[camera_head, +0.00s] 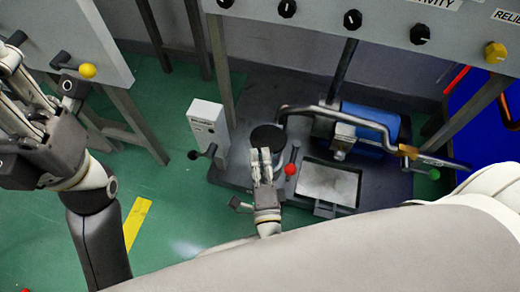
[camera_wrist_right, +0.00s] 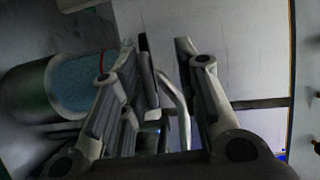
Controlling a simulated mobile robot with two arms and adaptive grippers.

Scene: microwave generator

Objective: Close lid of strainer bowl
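The strainer bowl appears as a dark round shape (camera_head: 267,138) on the grey platform in the head view, just beyond my right gripper's fingertips. I cannot tell its lid apart from the bowl there. In the right wrist view, a large round metal body with a blue-grey speckled face (camera_wrist_right: 82,85) lies left of the fingers; it may be the bowl. My right gripper (camera_head: 263,156) has its fingers spread in the wrist view (camera_wrist_right: 164,45), with no object visibly clamped between them. My left gripper (camera_head: 22,85) hangs at the far left, away from the bowl.
A bent metal pipe (camera_head: 345,115) runs right of the bowl, in front of a blue motor (camera_head: 385,128). A red-knobbed lever (camera_head: 291,169) is close to my right gripper. A white box (camera_head: 208,128) stands left, a metal tray (camera_head: 330,184) right. A control panel overhangs at the top.

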